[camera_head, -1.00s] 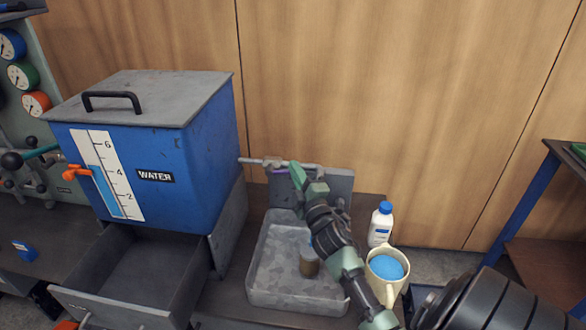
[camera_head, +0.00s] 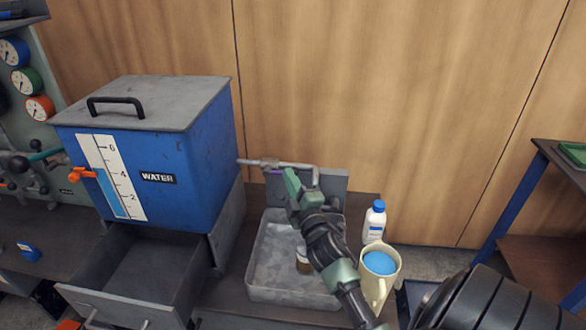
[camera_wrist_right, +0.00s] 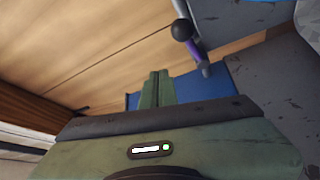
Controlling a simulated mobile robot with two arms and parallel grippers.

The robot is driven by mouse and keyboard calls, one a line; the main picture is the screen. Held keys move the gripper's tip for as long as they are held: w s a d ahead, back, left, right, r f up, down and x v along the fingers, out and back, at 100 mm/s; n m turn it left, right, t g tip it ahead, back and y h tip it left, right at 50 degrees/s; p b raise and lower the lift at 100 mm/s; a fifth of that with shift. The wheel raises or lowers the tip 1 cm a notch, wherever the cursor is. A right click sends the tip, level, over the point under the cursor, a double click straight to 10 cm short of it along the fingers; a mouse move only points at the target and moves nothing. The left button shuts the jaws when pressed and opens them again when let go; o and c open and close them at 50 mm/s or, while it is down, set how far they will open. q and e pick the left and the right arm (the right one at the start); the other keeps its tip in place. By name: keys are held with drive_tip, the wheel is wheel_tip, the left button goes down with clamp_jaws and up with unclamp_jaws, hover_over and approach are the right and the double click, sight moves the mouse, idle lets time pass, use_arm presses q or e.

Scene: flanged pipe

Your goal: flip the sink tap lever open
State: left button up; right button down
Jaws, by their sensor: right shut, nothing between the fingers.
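The sink tap is a grey pipe (camera_head: 292,165) that runs from the blue water tank to a downturned spout over the sink. Its lever shows as a small purple piece (camera_head: 276,172) under the pipe. In the right wrist view the purple lever (camera_wrist_right: 193,50) ends in a black ball knob (camera_wrist_right: 181,30). My right gripper (camera_head: 289,175) is green, shut and empty, just right of the lever in the head view. In the wrist view its fingertips (camera_wrist_right: 160,74) lie together, left of the lever and apart from it in the picture. My left gripper is not in view.
The blue water tank (camera_head: 200,150) stands left of the grey sink (camera_head: 262,292). A brown jar (camera_head: 303,264) is in the sink, partly behind my arm. A white bottle (camera_head: 374,224) and a cream mug (camera_head: 383,285) stand right of it. An open drawer (camera_head: 120,305) lies below the tank.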

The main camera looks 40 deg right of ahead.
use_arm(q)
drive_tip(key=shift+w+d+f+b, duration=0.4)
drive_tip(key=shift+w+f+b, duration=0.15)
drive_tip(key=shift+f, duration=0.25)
use_arm(e)
drive_tip(key=s+a+f, duration=0.2)
drive_tip(key=a, duration=0.1)
drive_tip(key=shift+s+a+f, duration=0.2)
drive_tip(key=shift+s+f, duration=0.1)
drive_tip(key=shift+f, duration=0.1)
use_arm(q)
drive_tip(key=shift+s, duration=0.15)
